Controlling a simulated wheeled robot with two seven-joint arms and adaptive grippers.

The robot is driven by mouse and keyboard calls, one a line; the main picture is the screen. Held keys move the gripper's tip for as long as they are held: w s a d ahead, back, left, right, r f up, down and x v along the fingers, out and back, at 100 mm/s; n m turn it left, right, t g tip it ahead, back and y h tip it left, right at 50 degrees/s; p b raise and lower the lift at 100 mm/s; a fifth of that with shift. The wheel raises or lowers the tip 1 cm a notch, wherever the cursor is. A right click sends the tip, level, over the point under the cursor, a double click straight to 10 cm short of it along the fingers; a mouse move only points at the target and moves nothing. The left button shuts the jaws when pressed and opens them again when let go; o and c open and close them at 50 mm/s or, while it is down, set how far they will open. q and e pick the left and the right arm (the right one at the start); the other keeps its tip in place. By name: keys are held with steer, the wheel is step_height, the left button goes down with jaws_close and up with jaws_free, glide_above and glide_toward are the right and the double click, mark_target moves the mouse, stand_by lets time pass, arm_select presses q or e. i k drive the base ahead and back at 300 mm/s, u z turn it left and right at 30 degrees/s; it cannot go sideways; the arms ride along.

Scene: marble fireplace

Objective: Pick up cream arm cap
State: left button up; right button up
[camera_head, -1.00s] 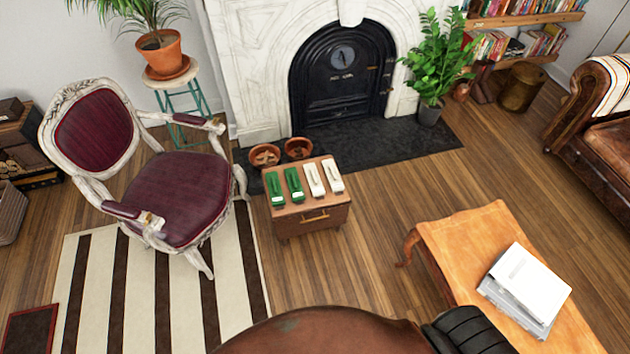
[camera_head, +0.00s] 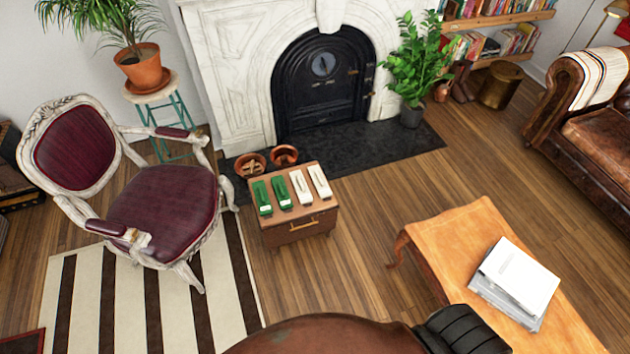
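Two slim cream pieces, left (camera_head: 301,187) and right (camera_head: 319,181), lie side by side on a small wooden cabinet (camera_head: 290,232). They look like the arm caps. I cannot tell them apart beyond their place. Two green pieces, left (camera_head: 262,197) and right (camera_head: 281,192), lie beside them on the left. All of them lie flat in a row on the cabinet top, in clear sight. Neither of my grippers shows in the head view, and nothing touches the pieces.
A maroon armchair (camera_head: 160,208) stands left of the cabinet on a striped rug (camera_head: 130,305). Two terracotta bowls (camera_head: 249,165) (camera_head: 284,156) sit behind it. An orange-brown table (camera_head: 445,245) with papers (camera_head: 515,276) is at right. Bare floor (camera_head: 365,245) lies between. A brown rounded surface (camera_head: 325,335) fills the bottom.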

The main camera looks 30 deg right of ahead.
mark_target(321, 185)
steer(key=u, duration=0.3)
steer(key=i, duration=1.15)
steer(key=z, duration=0.75)
